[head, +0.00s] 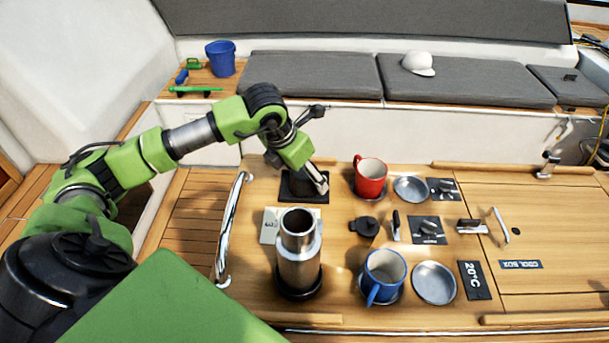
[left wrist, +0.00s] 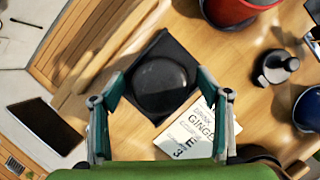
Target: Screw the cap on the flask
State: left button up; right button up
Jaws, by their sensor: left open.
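The steel flask (head: 298,262) stands upright on the table with its mouth uncovered. A dark round piece that looks like the cap (left wrist: 158,86) lies on a square black mat (head: 318,198) behind the flask. My left gripper (head: 322,187) is above the mat in the head view and partly covers it. In the left wrist view my left gripper (left wrist: 160,75) is open and empty, its fingers on either side of the dark round piece. I cannot tell how high the fingers are above it. My right gripper is not in view.
A black stopper-like piece (head: 365,227) stands right of the flask. A red mug (head: 370,178), a blue mug (head: 384,277) and metal dishes (head: 434,283) stand further right. A printed card (left wrist: 186,134) lies beside the mat. A steel rail (head: 231,230) runs along the table's left edge.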

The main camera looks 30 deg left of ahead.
pick_arm(q)
jog(key=shift+c, duration=0.3)
jog(key=c, duration=1.1)
jog(key=shift+r, duration=0.2)
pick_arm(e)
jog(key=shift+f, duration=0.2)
pick_arm(q)
jog(key=shift+r+b, duration=0.25)
jog(key=shift+b, duration=0.15)
notch_tip(320, 180, up, 2)
jog(key=shift+w+r+b, duration=0.1)
jog(key=shift+r+b, duration=0.05)
jog(key=shift+b, duration=0.65)
jog(key=shift+s+a+r+b, duration=0.45)
jog(key=shift+s+r+b, duration=0.6)
jog(key=shift+s+r, duration=0.95)
jog(key=shift+s+a+r+b, duration=0.4)
jog(key=shift+s+r+b, duration=0.75)
jog(key=shift+s, duration=1.5)
jog(key=shift+s+a+r+b, duration=0.45)
jog(key=shift+s+r+b, duration=0.45)
jog(key=shift+s+r, duration=1.2)
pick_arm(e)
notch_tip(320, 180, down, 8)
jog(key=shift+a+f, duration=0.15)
pick_arm(q)
jog(key=shift+s+f, duration=0.2)
jog(key=shift+f, duration=0.1)
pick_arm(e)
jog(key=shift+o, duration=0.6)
